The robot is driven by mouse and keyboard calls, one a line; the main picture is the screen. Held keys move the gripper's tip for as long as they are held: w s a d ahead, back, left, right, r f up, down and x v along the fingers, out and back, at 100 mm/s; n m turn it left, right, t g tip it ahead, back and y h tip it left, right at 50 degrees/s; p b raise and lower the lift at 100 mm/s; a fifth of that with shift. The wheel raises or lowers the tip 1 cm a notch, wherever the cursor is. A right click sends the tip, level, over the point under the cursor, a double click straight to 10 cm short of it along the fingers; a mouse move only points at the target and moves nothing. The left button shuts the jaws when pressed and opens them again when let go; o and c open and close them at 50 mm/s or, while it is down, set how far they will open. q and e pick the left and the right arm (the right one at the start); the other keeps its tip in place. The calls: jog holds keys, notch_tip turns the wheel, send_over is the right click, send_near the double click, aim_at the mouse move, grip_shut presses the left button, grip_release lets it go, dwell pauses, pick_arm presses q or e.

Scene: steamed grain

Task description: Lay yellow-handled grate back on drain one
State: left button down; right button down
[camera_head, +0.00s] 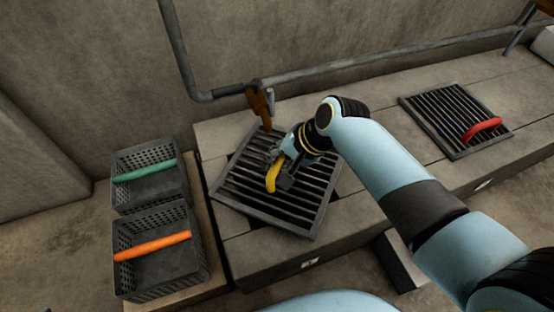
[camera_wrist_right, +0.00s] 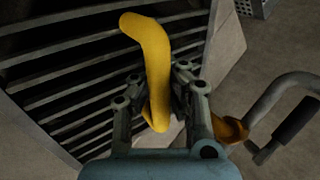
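The yellow-handled grate (camera_head: 313,217) is a dark, barred square at the left part of the stone bench, turned at an angle to the bench edges. I cannot tell whether it lies flat or is slightly raised. Its yellow handle (camera_head: 271,178) stands up near its middle and also shows in the wrist view (camera_wrist_right: 152,45). My right gripper (camera_head: 282,163) is over the grate, its fingers close on both sides of the handle in the wrist view (camera_wrist_right: 157,78). My left gripper is out of view.
A red-handled grate (camera_head: 440,118) lies at the right of the bench (camera_head: 370,95). Two dark baskets, one with a green handle (camera_head: 146,170) and one with an orange handle (camera_head: 152,246), stand at the left. A pipe (camera_head: 390,57) and a brown tap (camera_head: 259,104) are behind.

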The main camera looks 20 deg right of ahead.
jog(key=shift+f, duration=0.25)
dwell(0.4)
jog(key=c, duration=1.5)
grip_release()
jog(key=shift+o, duration=0.5)
jog(key=shift+f, duration=0.1)
